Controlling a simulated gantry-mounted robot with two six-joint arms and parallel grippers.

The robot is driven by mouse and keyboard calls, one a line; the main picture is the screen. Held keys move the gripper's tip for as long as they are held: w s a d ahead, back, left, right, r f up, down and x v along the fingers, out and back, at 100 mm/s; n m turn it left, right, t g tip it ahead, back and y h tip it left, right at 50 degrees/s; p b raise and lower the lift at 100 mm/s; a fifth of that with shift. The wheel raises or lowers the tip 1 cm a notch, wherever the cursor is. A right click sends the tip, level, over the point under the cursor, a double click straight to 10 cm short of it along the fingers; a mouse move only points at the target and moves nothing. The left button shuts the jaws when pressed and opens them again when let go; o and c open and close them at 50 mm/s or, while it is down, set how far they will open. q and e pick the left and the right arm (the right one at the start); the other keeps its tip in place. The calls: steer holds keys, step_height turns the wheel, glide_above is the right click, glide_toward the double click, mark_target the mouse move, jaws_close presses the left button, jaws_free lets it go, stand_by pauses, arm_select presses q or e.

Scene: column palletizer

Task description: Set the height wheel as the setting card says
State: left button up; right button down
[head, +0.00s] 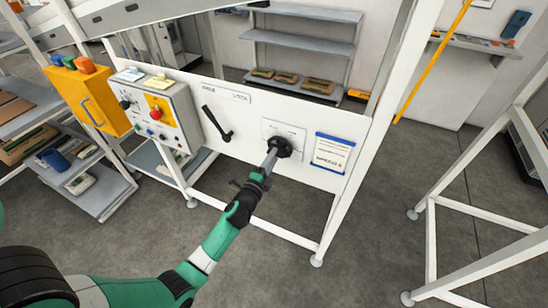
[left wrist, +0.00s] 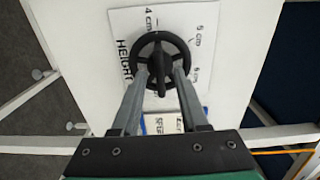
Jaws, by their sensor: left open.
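The height wheel (head: 284,149) is a black round handwheel on a white plate on the machine's front panel. In the left wrist view the wheel (left wrist: 160,43) has spokes and a central bar, with marks 4 cm, 5 cm and 6 cm and the word HEIGHT around it. My left gripper (head: 270,158) is at the wheel, open, with its fingers either side of the hub at the lower rim; contact cannot be told. The setting card (head: 331,152), white with a blue border, hangs right of the wheel; its text is too small to read fully. The fingers partly hide it in the wrist view.
Left of the wheel is a black lever (head: 216,124) on the same panel. Further left are a grey control box (head: 172,118) with a red knob and a yellow box (head: 90,100). White frame legs (head: 350,190) stand to the right. Grey floor is clear below.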

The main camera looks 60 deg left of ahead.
arm_select(q)
steer(key=shift+w+a, duration=0.4)
steer(key=shift+w, duration=0.1)
jaws_close()
steer(key=shift+n, duration=0.4)
steer(key=n+b, duration=0.4)
steer(key=n, duration=0.6)
steer(key=shift+n, duration=0.4)
steer(key=shift+b, duration=0.3)
jaws_free()
steer(key=shift+s+d, duration=0.1)
